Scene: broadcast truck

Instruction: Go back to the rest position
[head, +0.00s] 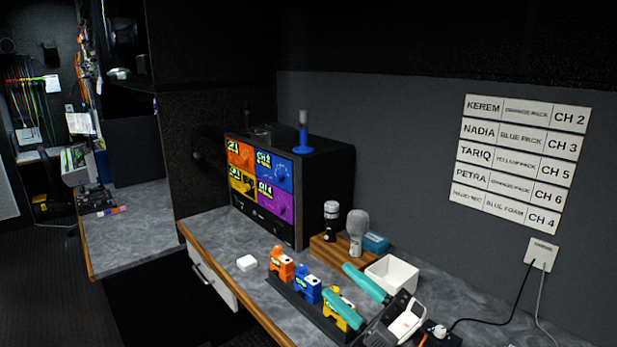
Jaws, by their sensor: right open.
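My right gripper (335,279) reaches in from the lower right, its two teal fingers spread apart with nothing seen between them. It is over the counter, in front of the white open box (391,274). Its nearer finger overlaps the yellow pack (337,311) in the picture and hides part of it; I cannot tell whether they touch. A blue pack (307,286) and an orange pack (281,265) stand to the left in the same dark rack (288,294). My left gripper is not in view.
A black unit (323,185) with coloured panels stands at the back. Two microphones (331,217) (356,228) stand by a wooden block (327,249), with a blue box (376,242) beside it. A white block (246,262) lies left. A label board (522,163) hangs above. Cables (490,319) run at right.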

